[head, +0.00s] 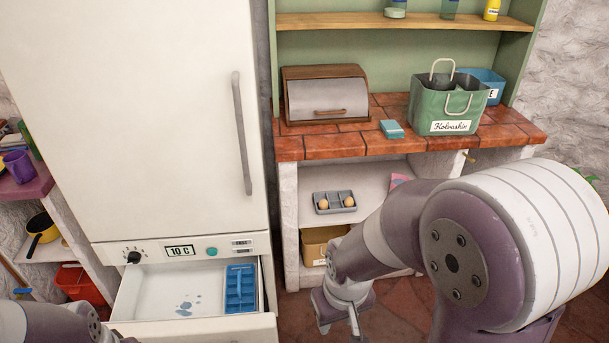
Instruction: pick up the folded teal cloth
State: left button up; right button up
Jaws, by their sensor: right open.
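The folded teal cloth (392,129) lies flat on the red tiled counter (335,146), near its front edge. It sits between the bread box and the green bag, apart from both. My right gripper (340,322) is low in front of the counter, well below the cloth and to its left. It is open, and I see nothing between its fingers. Part of my left arm shows at the lower left corner, but its gripper is not in view.
A bread box (328,100) stands left of the cloth, a green bag (447,105) right of it. Under the counter are an egg tray (334,202) and a wooden box (316,246). The fridge's bottom drawer (190,330) is pulled out, with a blue ice tray (240,289) inside.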

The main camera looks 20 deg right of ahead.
aim_at(391, 128)
jog(key=i+l, duration=0.2)
jog(key=l, duration=0.25)
jog(key=i+l+z, duration=0.15)
jog(key=l, duration=0.25)
jog(key=i+l, duration=0.25)
jog(key=l, duration=0.2)
jog(key=i+l+z, duration=0.1)
jog(key=l, duration=0.3)
jog(key=i, duration=0.1)
